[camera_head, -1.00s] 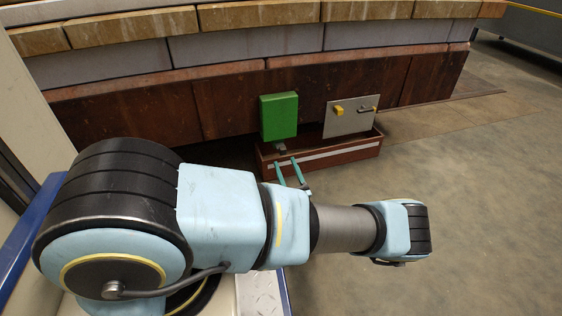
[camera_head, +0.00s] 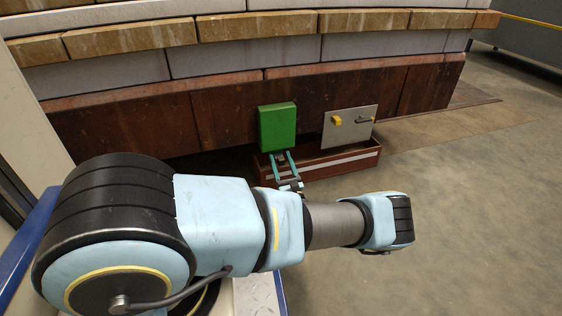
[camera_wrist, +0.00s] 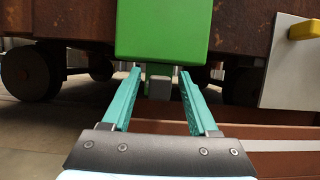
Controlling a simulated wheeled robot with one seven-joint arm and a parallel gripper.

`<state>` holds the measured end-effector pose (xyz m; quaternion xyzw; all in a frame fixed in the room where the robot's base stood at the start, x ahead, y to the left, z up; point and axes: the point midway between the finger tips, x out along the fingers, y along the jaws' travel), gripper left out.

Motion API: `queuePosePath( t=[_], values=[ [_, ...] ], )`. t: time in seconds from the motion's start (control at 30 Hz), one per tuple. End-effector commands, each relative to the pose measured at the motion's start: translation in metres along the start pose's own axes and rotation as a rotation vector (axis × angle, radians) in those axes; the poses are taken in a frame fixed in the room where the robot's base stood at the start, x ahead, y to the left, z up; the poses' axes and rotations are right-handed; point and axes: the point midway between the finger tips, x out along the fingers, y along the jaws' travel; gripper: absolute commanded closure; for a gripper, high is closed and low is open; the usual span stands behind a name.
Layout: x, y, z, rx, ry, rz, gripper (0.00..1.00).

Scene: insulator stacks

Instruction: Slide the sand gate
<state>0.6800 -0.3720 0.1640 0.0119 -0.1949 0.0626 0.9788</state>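A green box (camera_head: 277,127) is mounted on the rusty side of the wagon; in the wrist view its lower part (camera_wrist: 163,28) fills the top middle. A small grey block (camera_wrist: 159,87) hangs below the green box and may be the sand gate's handle. My gripper (camera_head: 280,154) is just below the green box. In the wrist view its two teal fingers (camera_wrist: 160,72) are spread, one left and one right of the grey block, with gaps on both sides. It holds nothing. Whether the block is fully between the fingertips or just beyond them is unclear.
A long red-brown tray (camera_head: 340,163) with a white stripe lies below. Wheels (camera_wrist: 32,72) show under the wagon. Open floor lies to the right.

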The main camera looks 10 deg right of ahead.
Motion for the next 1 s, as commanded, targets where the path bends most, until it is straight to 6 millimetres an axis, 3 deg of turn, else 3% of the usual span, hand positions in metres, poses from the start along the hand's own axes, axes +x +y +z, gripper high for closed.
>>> queuePosePath(
  t=[0.07, 0.5, 1.0],
  values=[
    [-0.0002, 0.0001, 0.0000, 0.000, 0.000, 0.000, 0.49],
    [-0.0004, 0.0001, -0.0001, 0.000, 0.000, 0.000, 0.98],
    [-0.0005, -0.0002, -0.0001, 0.000, 0.000, 0.000, 1.00]
  ],
)
